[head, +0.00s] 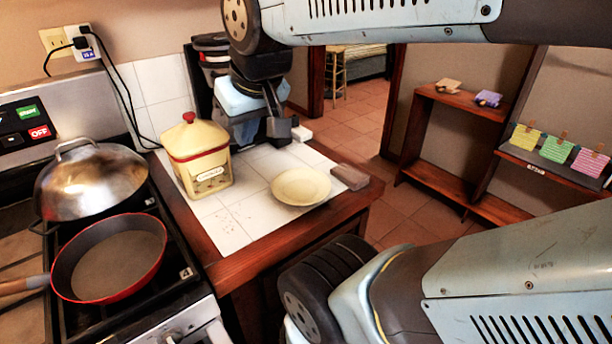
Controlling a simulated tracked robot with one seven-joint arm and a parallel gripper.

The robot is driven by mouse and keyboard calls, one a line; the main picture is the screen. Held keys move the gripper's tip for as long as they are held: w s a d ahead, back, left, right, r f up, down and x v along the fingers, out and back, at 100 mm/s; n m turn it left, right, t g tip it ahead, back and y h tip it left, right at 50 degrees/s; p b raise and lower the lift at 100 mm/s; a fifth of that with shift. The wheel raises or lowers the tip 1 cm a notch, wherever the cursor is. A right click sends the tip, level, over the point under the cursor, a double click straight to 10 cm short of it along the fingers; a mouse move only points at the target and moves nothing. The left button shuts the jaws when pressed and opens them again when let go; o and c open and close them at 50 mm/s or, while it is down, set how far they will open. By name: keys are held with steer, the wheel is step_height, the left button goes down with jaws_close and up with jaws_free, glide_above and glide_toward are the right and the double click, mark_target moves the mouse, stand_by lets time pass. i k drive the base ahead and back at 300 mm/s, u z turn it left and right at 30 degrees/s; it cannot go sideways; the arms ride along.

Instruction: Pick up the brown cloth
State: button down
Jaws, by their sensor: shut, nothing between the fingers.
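A small grey-brown folded piece, which looks like the brown cloth (349,176), lies at the right edge of the white tiled counter. It is just right of a cream plate (300,187). My gripper (278,127) hangs over the back part of the counter, to the left of the cloth and farther back, apart from it. Its dark fingers point down and are shut with nothing between them. The fingertips are small in the picture, and their height above the tiles is hard to judge.
A yellow canister with a red-rimmed lid (196,156) stands left of the plate. A small white item (301,133) lies near my gripper. The stove at left holds a red pan (110,262) and a domed lid (91,181). Open floor lies beyond the wooden counter edge.

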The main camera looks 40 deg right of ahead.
mark_target(351, 177)
steer(key=k, duration=0.5)
steer(key=z, duration=1.15)
steer(key=k, duration=0.9)
steer(key=u, duration=0.45)
steer(key=i, duration=1)
steer(key=u, duration=0.05)
